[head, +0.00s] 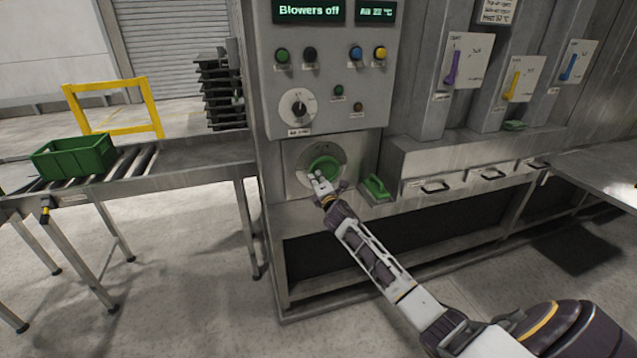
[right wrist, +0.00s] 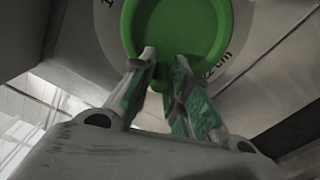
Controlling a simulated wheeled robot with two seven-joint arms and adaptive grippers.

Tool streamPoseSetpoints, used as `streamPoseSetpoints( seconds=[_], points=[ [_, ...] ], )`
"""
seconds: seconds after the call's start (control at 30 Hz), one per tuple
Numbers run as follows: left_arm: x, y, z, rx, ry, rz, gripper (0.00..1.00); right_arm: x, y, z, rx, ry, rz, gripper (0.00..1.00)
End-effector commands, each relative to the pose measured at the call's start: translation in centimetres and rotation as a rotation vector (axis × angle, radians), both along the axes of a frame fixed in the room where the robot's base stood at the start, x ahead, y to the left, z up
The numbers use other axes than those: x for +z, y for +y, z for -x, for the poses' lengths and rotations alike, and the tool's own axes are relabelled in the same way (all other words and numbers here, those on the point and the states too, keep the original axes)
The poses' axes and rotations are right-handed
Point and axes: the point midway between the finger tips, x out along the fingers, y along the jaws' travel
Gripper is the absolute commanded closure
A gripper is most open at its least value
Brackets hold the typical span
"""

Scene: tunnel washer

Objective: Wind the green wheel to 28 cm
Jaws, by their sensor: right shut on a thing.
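The green wheel (head: 325,166) is mounted on a round pale dial plate (head: 301,176) low on the grey machine front. My right gripper (head: 321,184) is at the lower edge of the wheel. In the right wrist view the wheel (right wrist: 180,32) fills the top, and my right gripper's fingers (right wrist: 164,82) are shut on a small green knob at its lower rim. Part of the dial's scale shows beside the rim, with "cm" readable, but the pointer and reading are hidden or too small to tell. My left gripper is not in view.
A control panel (head: 335,75) with knobs and a "Blowers off" display is above the wheel. Drawers with black handles (head: 435,187) run further right. A green crate (head: 74,158) stands on the roller conveyor at left.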

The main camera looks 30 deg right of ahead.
Motion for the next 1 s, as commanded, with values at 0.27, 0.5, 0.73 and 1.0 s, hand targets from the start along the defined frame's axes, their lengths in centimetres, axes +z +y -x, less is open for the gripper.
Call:
streamPoseSetpoints(
  seconds=[0.27,0.5,0.73,1.0],
  points=[
    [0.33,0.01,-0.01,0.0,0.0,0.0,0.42,1.03,0.27,-0.1,0.004,-0.038,-0.129,1.0],
    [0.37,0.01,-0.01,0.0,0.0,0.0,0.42,1.23,0.21,-0.11,0.004,-0.046,-0.157,1.0],
    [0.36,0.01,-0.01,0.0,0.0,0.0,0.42,1.28,0.18,-0.11,0.004,-0.047,-0.155,1.0],
    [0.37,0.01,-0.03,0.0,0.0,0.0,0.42,1.31,0.13,-0.12,0.003,-0.047,-0.154,0.59]
  ],
)
